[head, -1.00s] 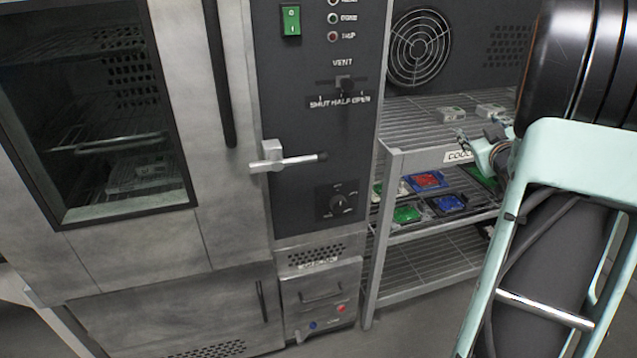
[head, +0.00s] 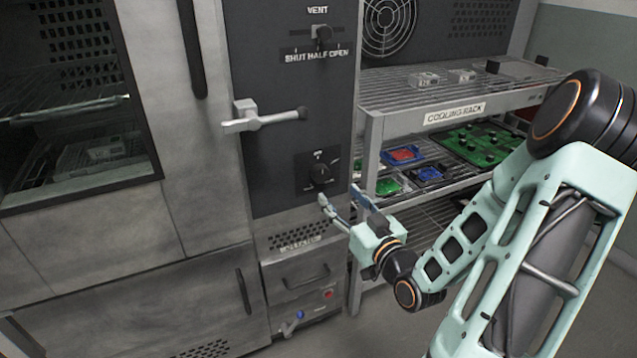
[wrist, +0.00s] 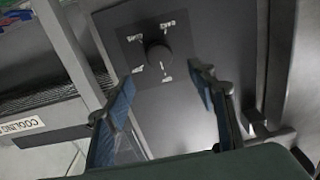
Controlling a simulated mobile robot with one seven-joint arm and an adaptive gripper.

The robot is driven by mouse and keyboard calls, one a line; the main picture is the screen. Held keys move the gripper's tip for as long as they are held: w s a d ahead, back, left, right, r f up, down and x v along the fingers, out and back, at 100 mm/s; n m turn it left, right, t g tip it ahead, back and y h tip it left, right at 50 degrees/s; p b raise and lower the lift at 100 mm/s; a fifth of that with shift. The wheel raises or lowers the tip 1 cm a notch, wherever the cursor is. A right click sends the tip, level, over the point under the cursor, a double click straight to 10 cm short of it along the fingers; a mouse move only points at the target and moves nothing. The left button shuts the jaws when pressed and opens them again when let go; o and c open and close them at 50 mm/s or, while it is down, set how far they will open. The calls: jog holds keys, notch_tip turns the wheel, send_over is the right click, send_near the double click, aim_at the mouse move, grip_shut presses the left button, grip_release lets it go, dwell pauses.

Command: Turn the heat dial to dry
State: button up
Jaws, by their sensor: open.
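The heat dial (head: 320,174) is a round black knob on a dark square plate, low on the oven's dark control panel. In the wrist view the dial (wrist: 159,57) sits above and between the two fingers, with light labels around it that are too blurred to read surely. My gripper (head: 343,203) is open and empty, just below the dial in the head view. In the wrist view my gripper (wrist: 162,92) shows blue pads spread to either side, apart from the knob. The knob's pointer direction is unclear.
A door handle lever (head: 262,119) sticks out above the dial. A vent slider (head: 322,36) is higher on the panel. A cooling rack (head: 372,150) with boards stands close on the right. A drawer (head: 305,283) lies below.

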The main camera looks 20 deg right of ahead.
aim_at(322, 176)
jog(key=w+b, duration=0.2)
jog(key=w, duration=0.7)
jog(key=shift+w+a, duration=0.15)
jog(key=shift+w, duration=0.2)
jog(key=c, duration=1.2)
